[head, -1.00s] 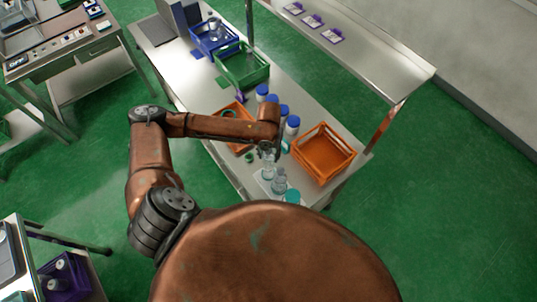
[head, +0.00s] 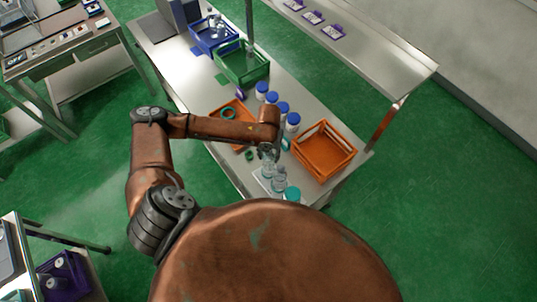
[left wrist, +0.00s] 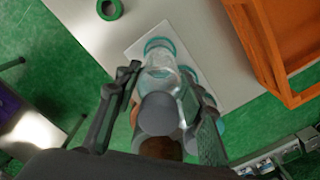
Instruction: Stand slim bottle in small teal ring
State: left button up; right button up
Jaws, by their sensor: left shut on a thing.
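My left gripper (head: 268,156) is shut on a clear slim bottle (left wrist: 160,70) with a grey cap (left wrist: 158,114), its fingers on either side near the cap. The bottle points down toward a white mat (left wrist: 134,52) on the bench. A teal ring (left wrist: 158,44) shows at the bottle's far end. I cannot tell whether the bottle's base is inside the ring or just above it. Another clear bottle (head: 279,183) stands close beside it, and a teal-topped item (head: 292,194) is nearer to me. My right gripper is not in view.
An orange crate (head: 324,152) stands right of the bottles. Several blue-capped bottles (head: 283,108) stand behind the gripper. An orange tray (head: 238,112) holds a teal ring (head: 228,113). A green ring (left wrist: 110,9) lies left of the mat. Green crate (head: 242,64) and blue crate (head: 212,36) stand farther back.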

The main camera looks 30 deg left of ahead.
pick_arm(q)
jog(key=shift+f+b, duration=0.3)
jog(key=shift+f, duration=0.55)
jog(key=shift+f+b, duration=0.5)
jog(key=shift+f, duration=0.8)
jog(key=o, duration=1.1)
jog(key=shift+c, duration=0.2)
jog(key=o, duration=0.4)
jog(key=o, duration=0.5)
jog(key=shift+c, duration=0.2)
